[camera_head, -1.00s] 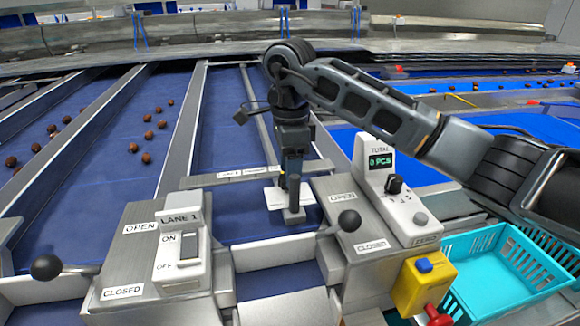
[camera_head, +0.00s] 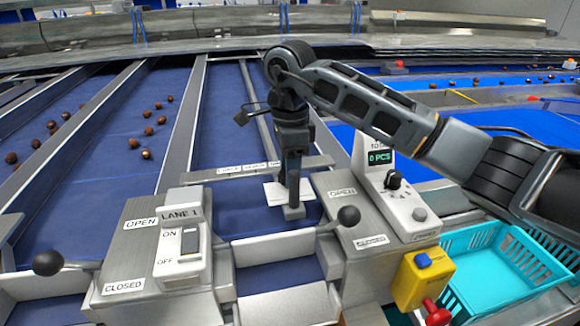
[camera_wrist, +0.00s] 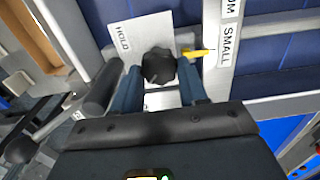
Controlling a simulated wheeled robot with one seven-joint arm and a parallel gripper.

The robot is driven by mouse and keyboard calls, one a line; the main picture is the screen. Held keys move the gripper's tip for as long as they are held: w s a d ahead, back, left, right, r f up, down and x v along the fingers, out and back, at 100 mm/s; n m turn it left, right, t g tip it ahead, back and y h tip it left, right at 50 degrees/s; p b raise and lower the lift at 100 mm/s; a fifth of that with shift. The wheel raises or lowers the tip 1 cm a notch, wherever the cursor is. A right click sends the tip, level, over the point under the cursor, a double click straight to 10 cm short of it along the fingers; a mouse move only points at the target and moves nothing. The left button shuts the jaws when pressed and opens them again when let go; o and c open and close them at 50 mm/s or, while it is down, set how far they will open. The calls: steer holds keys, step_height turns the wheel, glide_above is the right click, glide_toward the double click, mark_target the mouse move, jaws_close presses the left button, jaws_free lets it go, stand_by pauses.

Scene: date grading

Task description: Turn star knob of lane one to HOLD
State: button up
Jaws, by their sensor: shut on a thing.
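The black star knob (camera_wrist: 159,65) sits on a white plate (camera_wrist: 140,32) marked HOLD, seen in the wrist view. Its yellow pointer (camera_wrist: 198,53) points right, towards the SMALL label (camera_wrist: 227,46) and away from the HOLD word. My gripper (camera_wrist: 160,76) is shut on the knob, one finger on each side. In the head view my gripper (camera_head: 293,208) reaches straight down to the white plate (camera_head: 270,193), and it hides the knob there. The lane one box (camera_head: 183,245) with its ON/OFF switch stands to the left.
Ball-ended levers stand left (camera_head: 47,262) and right (camera_head: 349,215) of the lane gate. A counter box (camera_head: 382,180) reading 0 PCS, a yellow button box (camera_head: 423,280) and a turquoise crate (camera_head: 448,245) lie to the right. Dates (camera_head: 147,131) lie on the left lanes.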

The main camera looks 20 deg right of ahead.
steer(key=m+b, duration=0.1)
steer(key=m, duration=0.3)
steer(key=shift+s, duration=0.1)
steer(key=m+b, duration=0.2)
steer(key=m, duration=0.2)
steer(key=m+b, duration=0.1)
steer(key=m, duration=0.4)
steer(key=shift+s+a, duration=0.1)
steer(key=shift+a, duration=0.05)
steer(key=m+b, duration=0.1)
steer(key=m, duration=0.3)
steer(key=shift+a+m+b, duration=0.15)
steer(key=shift+m+b, duration=0.15)
steer(key=shift+b, duration=0.05)
steer(key=shift+r, duration=0.1)
steer(key=o, duration=0.8)
